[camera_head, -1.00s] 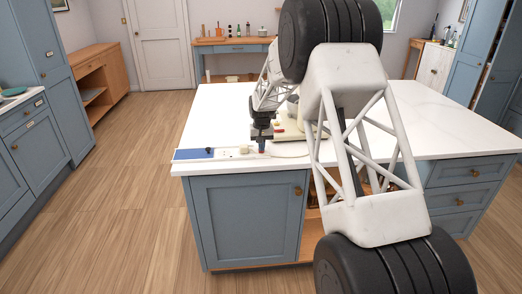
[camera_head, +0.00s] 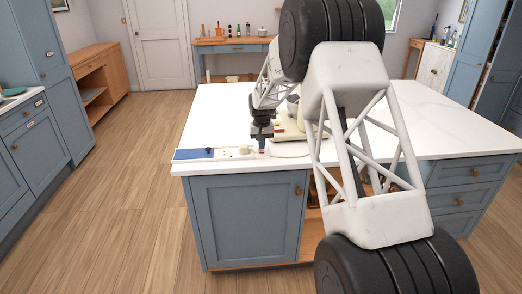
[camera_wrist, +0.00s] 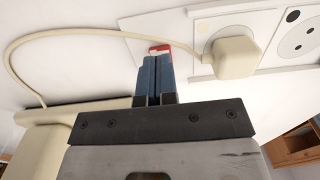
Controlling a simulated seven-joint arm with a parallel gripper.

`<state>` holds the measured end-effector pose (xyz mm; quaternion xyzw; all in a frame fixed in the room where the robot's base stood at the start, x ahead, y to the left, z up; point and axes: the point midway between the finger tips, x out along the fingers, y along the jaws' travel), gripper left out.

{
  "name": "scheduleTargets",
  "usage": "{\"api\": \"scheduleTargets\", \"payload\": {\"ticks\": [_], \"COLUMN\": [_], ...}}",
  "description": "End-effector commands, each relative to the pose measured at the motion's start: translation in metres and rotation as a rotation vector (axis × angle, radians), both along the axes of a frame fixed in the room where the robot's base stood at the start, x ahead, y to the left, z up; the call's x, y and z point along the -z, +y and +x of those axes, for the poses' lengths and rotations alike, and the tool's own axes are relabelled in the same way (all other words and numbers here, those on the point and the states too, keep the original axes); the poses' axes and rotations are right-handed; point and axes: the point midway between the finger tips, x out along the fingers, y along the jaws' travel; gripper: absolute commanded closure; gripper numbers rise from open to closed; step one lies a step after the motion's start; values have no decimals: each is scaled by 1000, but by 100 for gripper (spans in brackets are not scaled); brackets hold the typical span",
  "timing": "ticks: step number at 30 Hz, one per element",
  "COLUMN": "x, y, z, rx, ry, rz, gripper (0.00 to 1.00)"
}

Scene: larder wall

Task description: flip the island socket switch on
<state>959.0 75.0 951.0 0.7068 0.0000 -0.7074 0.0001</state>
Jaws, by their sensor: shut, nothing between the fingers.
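The island socket switch (camera_wrist: 160,48) shows in the wrist view as a small red and white rocker on a white plate, just beyond my fingertips and partly hidden by them. My gripper (camera_wrist: 158,62) is shut and empty, its two blue fingers side by side. I cannot tell whether the tips touch the switch. A cream plug (camera_wrist: 235,57) sits in the socket just right of the switch. In the head view my gripper (camera_head: 262,143) is over the right part of the socket strip (camera_head: 181,154), near the island's front edge.
A cream cord (camera_wrist: 62,35) loops from the plug to a cream appliance (camera_wrist: 40,147) beside my gripper. Another round socket (camera_wrist: 302,37) is at the right. The white island top (camera_head: 430,110) is clear farther right.

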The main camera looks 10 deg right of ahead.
Motion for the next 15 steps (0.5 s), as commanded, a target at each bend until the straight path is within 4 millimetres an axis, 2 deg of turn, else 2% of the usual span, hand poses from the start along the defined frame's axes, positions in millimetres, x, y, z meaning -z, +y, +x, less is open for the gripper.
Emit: {"api": "scheduleTargets", "payload": {"ticks": [15], "x": [-30], "y": [0], "z": [0], "rx": [0], "ry": [-1], "rz": [0], "gripper": [100]}}
